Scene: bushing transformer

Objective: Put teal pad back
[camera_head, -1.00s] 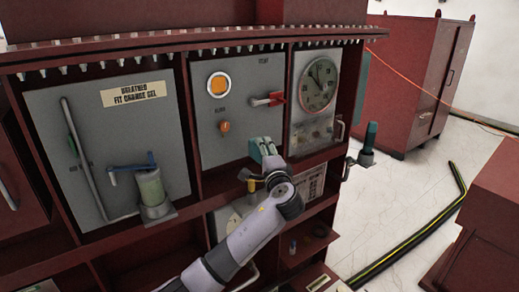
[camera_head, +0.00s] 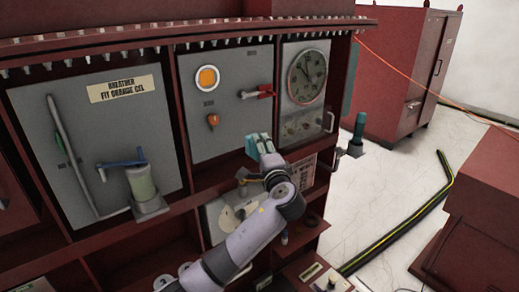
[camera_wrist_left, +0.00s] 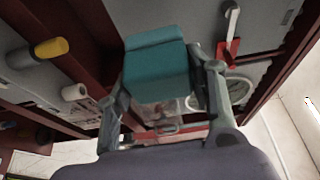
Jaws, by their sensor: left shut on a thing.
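The teal pad (camera_wrist_left: 156,66) is a blocky teal piece held between the two fingers of my left gripper (camera_wrist_left: 165,108) in the left wrist view. In the head view the teal pad (camera_head: 259,145) shows at the tip of my left gripper (camera_head: 257,160), in front of the cabinet's middle grey panel, near its lower right edge. The gripper is shut on the pad. Whether the pad touches the cabinet cannot be told. My right gripper is not in view.
The dark red cabinet has a red-handled switch (camera_head: 258,92), an orange lamp (camera_head: 207,78) and a round gauge (camera_head: 308,76). A teal cylinder (camera_head: 359,128) stands on a grey bracket at the right. Floor at right is partly clear.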

